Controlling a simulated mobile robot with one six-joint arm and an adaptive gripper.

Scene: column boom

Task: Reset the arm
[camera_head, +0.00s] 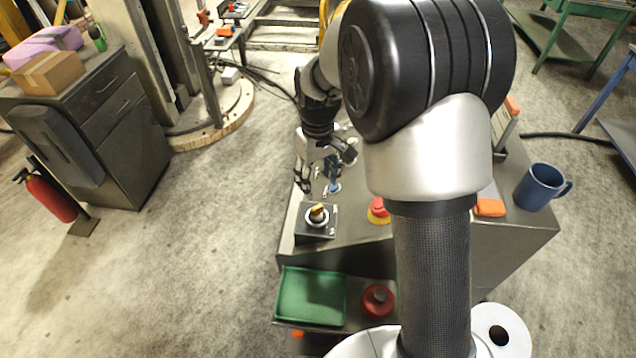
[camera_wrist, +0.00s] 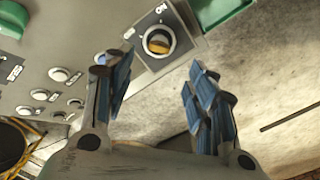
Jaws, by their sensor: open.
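My gripper (camera_head: 324,184) is open and empty above the grey control console (camera_head: 352,240), at its left part. In the wrist view my gripper (camera_wrist: 155,95) shows two blue-padded fingers spread apart, with nothing between them. My arm covers much of the console's middle in the head view.
A red mushroom button (camera_head: 379,208), an orange block (camera_head: 490,207) and a blue mug (camera_head: 541,187) stand on the console. A green tray (camera_head: 311,296) and a red round object (camera_head: 378,300) lie lower in front. Several small buttons (camera_wrist: 58,74) are left of the fingers. Open floor lies left.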

